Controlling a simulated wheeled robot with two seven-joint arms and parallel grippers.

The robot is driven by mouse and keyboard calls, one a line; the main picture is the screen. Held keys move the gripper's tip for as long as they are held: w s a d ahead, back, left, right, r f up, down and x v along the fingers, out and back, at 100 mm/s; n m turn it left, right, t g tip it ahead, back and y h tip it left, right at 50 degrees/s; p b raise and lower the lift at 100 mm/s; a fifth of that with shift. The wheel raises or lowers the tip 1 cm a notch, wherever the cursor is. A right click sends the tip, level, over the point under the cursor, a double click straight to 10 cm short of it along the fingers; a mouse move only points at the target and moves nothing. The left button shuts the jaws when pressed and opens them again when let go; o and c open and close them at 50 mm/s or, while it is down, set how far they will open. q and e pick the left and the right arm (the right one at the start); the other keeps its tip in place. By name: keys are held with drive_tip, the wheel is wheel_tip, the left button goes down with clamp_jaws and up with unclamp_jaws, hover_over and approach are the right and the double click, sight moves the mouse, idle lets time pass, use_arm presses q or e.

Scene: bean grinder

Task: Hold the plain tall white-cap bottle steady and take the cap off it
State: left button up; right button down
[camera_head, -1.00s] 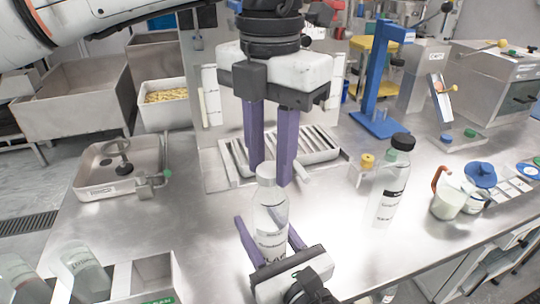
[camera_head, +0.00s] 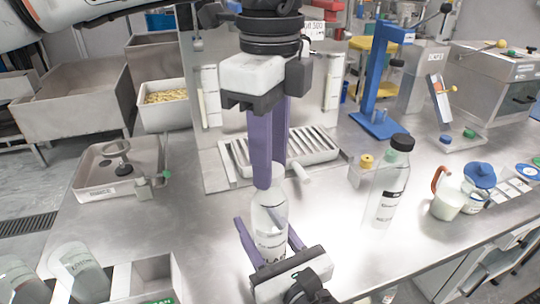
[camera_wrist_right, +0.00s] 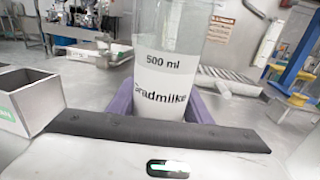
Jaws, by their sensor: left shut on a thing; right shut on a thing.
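The clear tall white-cap bottle (camera_head: 268,215) stands upright on the steel table in the head view. My right gripper (camera_head: 266,232) comes from the front with its purple fingers on both sides of the body, shut on it. In the right wrist view the bottle (camera_wrist_right: 168,55) sits between the fingers, with "500 ml" on its label. My left gripper (camera_head: 269,180) points down from above at the bottle's top, its fingers lined up one before the other and shut on the cap. The front finger hides most of the cap, so whether it has come loose cannot be seen.
A black-capped bottle (camera_head: 390,185) stands to the right, near a jug with an orange handle (camera_head: 446,196). A slatted tray (camera_head: 313,147) lies behind the bottle, and a blue stand (camera_head: 372,85) is further back. Bins with bottles (camera_head: 85,270) are at front left.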

use_arm(q)
drive_tip(key=shift+r, duration=0.15)
idle(0.5)
drive_tip(key=shift+r, duration=0.95)
drive_tip(key=shift+r, duration=2)
use_arm(e)
drive_tip(key=c, duration=0.8)
unclamp_jaws()
drive_tip(key=shift+c, duration=0.2)
